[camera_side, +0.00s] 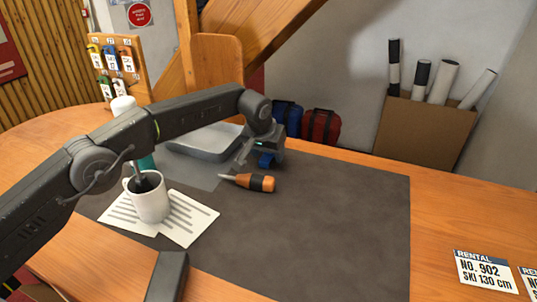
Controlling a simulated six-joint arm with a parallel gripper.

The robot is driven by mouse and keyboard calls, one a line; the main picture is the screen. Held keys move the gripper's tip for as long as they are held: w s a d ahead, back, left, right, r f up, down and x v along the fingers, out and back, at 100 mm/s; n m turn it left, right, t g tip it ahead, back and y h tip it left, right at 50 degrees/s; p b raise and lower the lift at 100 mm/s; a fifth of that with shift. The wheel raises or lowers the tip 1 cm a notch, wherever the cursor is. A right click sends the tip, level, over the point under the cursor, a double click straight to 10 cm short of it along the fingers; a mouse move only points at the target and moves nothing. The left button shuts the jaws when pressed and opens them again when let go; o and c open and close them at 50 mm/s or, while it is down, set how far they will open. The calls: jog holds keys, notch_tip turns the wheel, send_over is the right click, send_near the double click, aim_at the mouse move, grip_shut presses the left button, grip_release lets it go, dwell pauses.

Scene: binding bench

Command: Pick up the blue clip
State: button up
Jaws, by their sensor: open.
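The blue clip (266,161) is a small blue shape at the back of the dark mat (330,225). It shows directly under my gripper (261,160), which hides part of it. My gripper points down and its jaws are open. At this size I cannot tell whether the clip lies between the fingers or just beside them, or whether they touch it.
An orange and black screwdriver (252,182) lies just in front of my gripper. A grey tray (205,147) is to the left. A white mug (149,203) stands on printed sheets (190,219). The mat's right half is clear; rental cards (485,274) lie at right.

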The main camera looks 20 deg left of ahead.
jog(key=shift+c, duration=0.2)
jog(key=c, duration=1)
jog(key=shift+o, duration=0.2)
jog(key=shift+r, duration=0.15)
